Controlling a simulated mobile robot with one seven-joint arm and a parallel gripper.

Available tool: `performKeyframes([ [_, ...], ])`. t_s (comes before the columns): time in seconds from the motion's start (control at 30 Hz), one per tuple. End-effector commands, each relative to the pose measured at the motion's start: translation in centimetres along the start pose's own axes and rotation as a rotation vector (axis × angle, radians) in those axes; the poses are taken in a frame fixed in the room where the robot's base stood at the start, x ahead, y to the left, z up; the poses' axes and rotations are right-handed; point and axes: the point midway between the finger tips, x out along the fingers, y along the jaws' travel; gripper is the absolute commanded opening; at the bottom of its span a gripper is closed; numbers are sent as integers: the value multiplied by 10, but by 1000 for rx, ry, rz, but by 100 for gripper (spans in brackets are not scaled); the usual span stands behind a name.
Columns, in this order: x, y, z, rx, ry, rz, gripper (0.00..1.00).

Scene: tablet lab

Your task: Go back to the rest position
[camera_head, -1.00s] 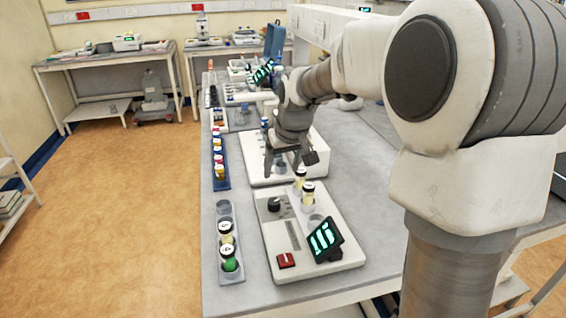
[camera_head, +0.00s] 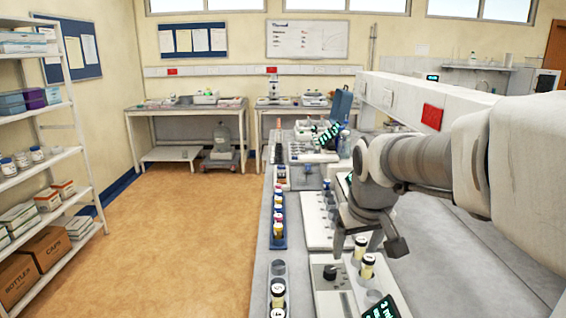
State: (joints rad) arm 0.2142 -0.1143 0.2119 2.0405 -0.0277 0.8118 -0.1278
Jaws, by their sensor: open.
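My gripper (camera_head: 368,245) is at the right of centre, fingers apart and pointing down, with nothing seen between them. It hangs in front of or above the white device (camera_head: 330,284) with a black knob. Yellow-banded bottles (camera_head: 367,267) stand on that device just below the fingers in the picture; I cannot tell the gap in height. My arm comes in from the right edge.
A second white device (camera_head: 317,222) sits beyond. Shelves (camera_head: 45,150) stand at the left. The floor (camera_head: 190,235) between is clear.

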Motion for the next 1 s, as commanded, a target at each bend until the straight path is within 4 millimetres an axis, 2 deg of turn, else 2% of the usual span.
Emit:
performKeyframes([
  [0.1,-21,-4,28,-2,9,20,75],
  [0.3,-46,-10,74,19,26,31,75],
  [0.6,-66,-21,139,90,69,1,75],
  [0.8,-68,-26,166,120,85,-22,75],
  [1.0,-68,-28,171,155,93,-37,75],
])
